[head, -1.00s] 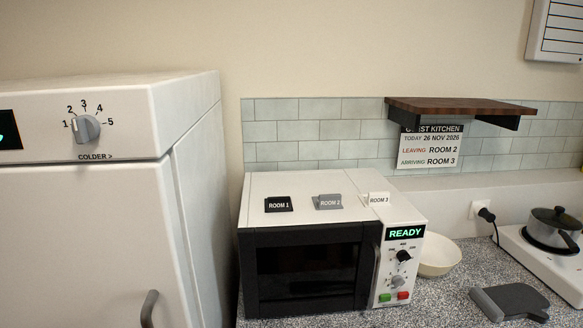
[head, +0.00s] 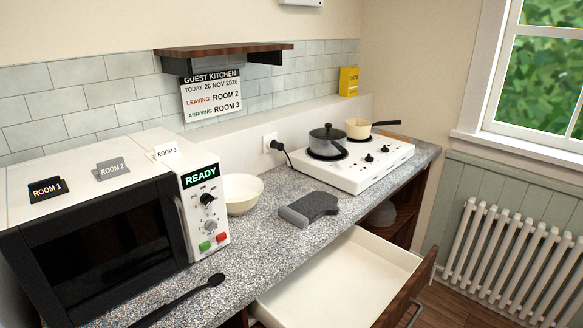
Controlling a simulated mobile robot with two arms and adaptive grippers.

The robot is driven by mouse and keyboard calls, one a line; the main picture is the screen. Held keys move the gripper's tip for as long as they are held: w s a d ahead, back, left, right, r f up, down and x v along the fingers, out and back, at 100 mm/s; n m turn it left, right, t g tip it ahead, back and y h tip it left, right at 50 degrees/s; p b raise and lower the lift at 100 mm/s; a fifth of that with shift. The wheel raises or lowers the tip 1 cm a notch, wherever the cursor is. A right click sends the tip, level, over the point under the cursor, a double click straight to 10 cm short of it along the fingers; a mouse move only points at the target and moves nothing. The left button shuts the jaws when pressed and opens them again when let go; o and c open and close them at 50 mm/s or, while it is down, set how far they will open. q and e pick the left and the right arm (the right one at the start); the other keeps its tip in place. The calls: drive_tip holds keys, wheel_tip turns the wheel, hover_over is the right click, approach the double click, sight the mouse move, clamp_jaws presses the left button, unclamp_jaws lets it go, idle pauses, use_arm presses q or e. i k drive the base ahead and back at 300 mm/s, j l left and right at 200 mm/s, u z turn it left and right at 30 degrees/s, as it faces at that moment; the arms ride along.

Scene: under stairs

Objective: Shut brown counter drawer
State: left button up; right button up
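The brown counter drawer stands pulled open below the countertop, at the bottom of the head view. Its white inside (head: 345,284) looks empty where it shows. Its brown front panel (head: 408,290) faces right, with a metal handle (head: 416,314) at the lower edge of the picture. The lower part of the drawer is cut off by the frame. Neither of my grippers is in view.
The speckled countertop (head: 262,232) carries a microwave (head: 95,238), a white bowl (head: 243,190), a grey oven mitt (head: 309,207), a black spoon (head: 180,300) and a hob (head: 372,160) with two pans. A white radiator (head: 515,250) stands right, beyond some open wooden floor (head: 455,303).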

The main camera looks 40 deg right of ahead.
sight(361, 279)
drive_tip(key=z, duration=2.05)
